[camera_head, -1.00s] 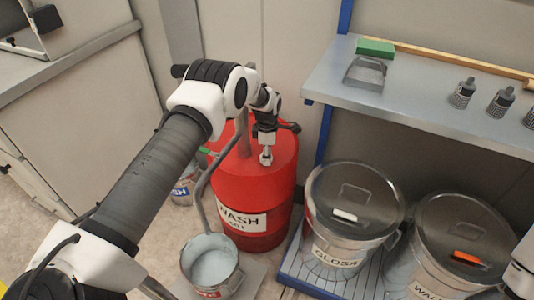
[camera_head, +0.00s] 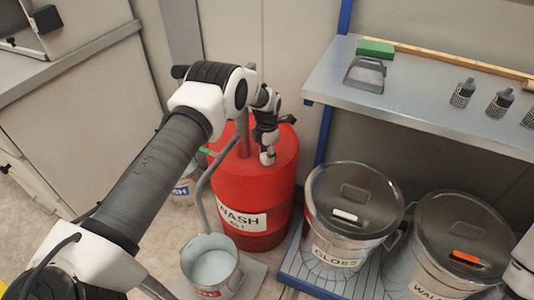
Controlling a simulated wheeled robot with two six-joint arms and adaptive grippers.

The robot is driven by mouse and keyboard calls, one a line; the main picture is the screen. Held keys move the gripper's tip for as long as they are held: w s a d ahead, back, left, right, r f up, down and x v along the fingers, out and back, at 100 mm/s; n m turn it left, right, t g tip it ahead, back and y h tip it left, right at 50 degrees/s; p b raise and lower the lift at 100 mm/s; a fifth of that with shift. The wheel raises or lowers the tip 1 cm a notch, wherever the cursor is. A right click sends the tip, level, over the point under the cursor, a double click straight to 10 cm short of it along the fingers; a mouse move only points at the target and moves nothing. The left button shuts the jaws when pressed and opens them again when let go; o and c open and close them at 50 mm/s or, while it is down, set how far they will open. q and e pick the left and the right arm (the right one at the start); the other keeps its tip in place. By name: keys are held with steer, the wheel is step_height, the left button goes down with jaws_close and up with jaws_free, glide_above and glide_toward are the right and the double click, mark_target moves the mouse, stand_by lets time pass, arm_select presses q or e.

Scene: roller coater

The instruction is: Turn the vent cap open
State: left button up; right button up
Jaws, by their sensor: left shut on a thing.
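A red drum (camera_head: 275,190) labelled WASH stands upright in the middle of the view. The vent cap (camera_head: 267,158) is a small light-coloured fitting on the drum's top, partly hidden by my gripper. My left gripper (camera_head: 267,148) points down over the drum and is shut on the vent cap. My left arm comes in from the lower left and covers part of the drum's back. Only a white bit of what looks like my right arm shows at the right edge; its gripper is out of view.
A grey pipe curves from the drum to a bucket (camera_head: 211,265) of pale liquid. Lidded cans labelled GLOSS (camera_head: 350,215) and WALL (camera_head: 460,240) stand at the right. A metal shelf (camera_head: 420,112) holds a green block (camera_head: 375,48), a tray and dark bottles.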

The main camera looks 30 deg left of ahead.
arm_select(q)
steer(key=o, duration=1.1)
steer(key=shift+f, duration=0.1)
steer(key=shift+o, duration=0.2)
step_height(320, 180, up, 12)
